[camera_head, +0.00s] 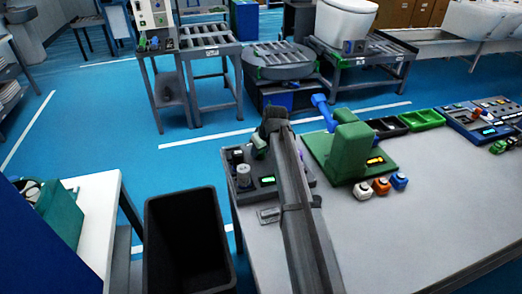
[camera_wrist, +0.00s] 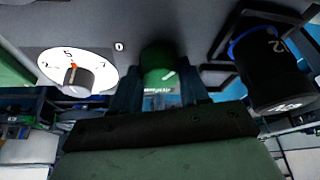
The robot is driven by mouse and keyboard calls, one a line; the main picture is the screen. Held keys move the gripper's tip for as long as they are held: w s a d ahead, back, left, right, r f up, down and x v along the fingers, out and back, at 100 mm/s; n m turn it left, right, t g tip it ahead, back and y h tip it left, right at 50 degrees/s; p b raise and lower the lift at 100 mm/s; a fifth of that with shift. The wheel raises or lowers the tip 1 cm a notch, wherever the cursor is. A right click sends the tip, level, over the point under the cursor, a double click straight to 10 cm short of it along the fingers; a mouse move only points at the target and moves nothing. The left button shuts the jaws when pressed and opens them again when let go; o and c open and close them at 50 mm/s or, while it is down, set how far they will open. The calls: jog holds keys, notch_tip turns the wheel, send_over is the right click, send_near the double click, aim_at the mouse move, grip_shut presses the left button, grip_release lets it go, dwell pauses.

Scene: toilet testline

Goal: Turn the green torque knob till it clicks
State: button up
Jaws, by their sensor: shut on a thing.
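The green torque knob (camera_wrist: 158,62) is in the upper middle of the wrist view, between the two fingers of my gripper (camera_wrist: 160,95). It has a white mark on its side. The fingers are shut on it. In the head view my gripper (camera_head: 268,135) is over the grey panel (camera_head: 268,190) on the table's left end. My arm hides much of that panel, and I cannot make out the grip clearly there.
A white dial with a grey pointer (camera_wrist: 78,78) lies left of the knob. A black cylinder with a blue ring (camera_wrist: 265,75) stands to the right. In the head view, a green fixture (camera_head: 350,150) stands right of my arm, with small coloured buttons (camera_head: 381,186) before it. A black bin (camera_head: 187,240) stands left.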

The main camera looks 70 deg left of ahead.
dwell(0.4)
jog(key=o, duration=1.1)
jog(key=shift+c, duration=0.2)
jog(key=shift+r, duration=0.1)
jog(key=v, duration=1.3)
jog(key=shift+d+r, duration=0.2)
jog(key=shift+r, duration=0.05)
